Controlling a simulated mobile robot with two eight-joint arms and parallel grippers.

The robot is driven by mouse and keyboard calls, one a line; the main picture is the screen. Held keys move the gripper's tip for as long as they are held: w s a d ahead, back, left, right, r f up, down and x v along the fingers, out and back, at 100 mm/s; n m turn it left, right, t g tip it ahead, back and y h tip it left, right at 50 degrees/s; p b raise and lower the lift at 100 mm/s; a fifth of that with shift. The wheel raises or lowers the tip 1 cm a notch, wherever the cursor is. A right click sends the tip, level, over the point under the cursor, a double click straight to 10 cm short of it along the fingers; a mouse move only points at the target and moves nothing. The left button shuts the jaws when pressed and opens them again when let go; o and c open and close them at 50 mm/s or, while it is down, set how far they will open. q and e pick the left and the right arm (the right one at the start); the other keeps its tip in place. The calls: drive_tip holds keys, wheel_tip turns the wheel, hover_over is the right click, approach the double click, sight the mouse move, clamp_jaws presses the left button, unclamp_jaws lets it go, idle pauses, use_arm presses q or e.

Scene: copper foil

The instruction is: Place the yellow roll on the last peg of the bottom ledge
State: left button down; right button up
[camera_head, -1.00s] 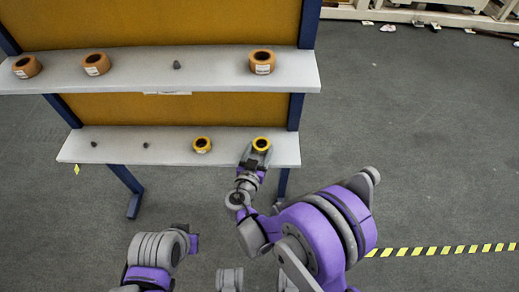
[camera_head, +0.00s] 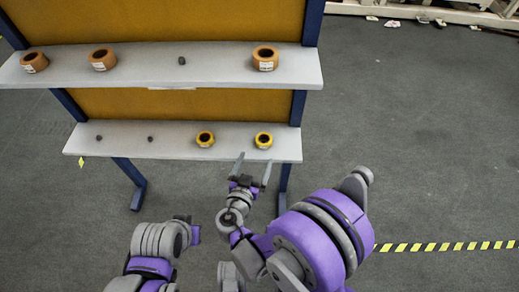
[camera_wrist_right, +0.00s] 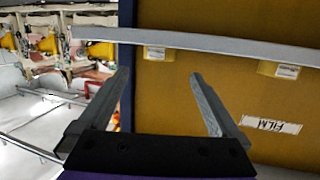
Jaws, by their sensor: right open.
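A yellow roll (camera_head: 264,141) sits at the right end of the bottom ledge (camera_head: 232,150). Its peg is not clearly visible. Another yellow roll (camera_head: 205,139) sits to its left. Two bare pegs (camera_head: 150,139) (camera_head: 99,138) stand farther left. My right gripper (camera_head: 253,165) is open and empty in front of the ledge, apart from the right-end roll. In the right wrist view, the open fingers (camera_wrist_right: 160,85) have nothing between them. Two yellow rolls (camera_wrist_right: 155,53) (camera_wrist_right: 278,69) show there along the ledge. My left arm is at lower left, its gripper not visible.
The top ledge (camera_head: 215,72) holds three orange-brown rolls (camera_head: 265,58) (camera_head: 103,59) (camera_head: 35,62) and a bare peg (camera_head: 182,61). A blue post (camera_head: 297,107) borders the yellow-brown board at right. The grey floor at right is clear around a yellow-black stripe (camera_head: 445,246).

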drive_tip(key=s+d+r+g+h, duration=0.1)
drive_tip(key=s+d+g, duration=0.2)
drive_tip(key=d, duration=0.5)
drive_tip(key=s+d+g, duration=0.3)
drive_tip(key=d+g, duration=0.1)
drive_tip(key=d, duration=0.3)
drive_tip(key=s+d+r+n+g+y, duration=0.1)
drive_tip(key=s+d+g+y, duration=0.1)
drive_tip(key=s, duration=0.6)
drive_tip(key=s+d+r+n+g+y, duration=0.1)
drive_tip(key=s+d+g+y, duration=0.1)
drive_tip(key=s, duration=0.6)
drive_tip(key=shift+d+r+n+y, duration=0.3)
drive_tip(key=shift+d+n+y, duration=0.1)
drive_tip(key=shift+d, duration=0.5)
drive_tip(key=shift+w, duration=0.1)
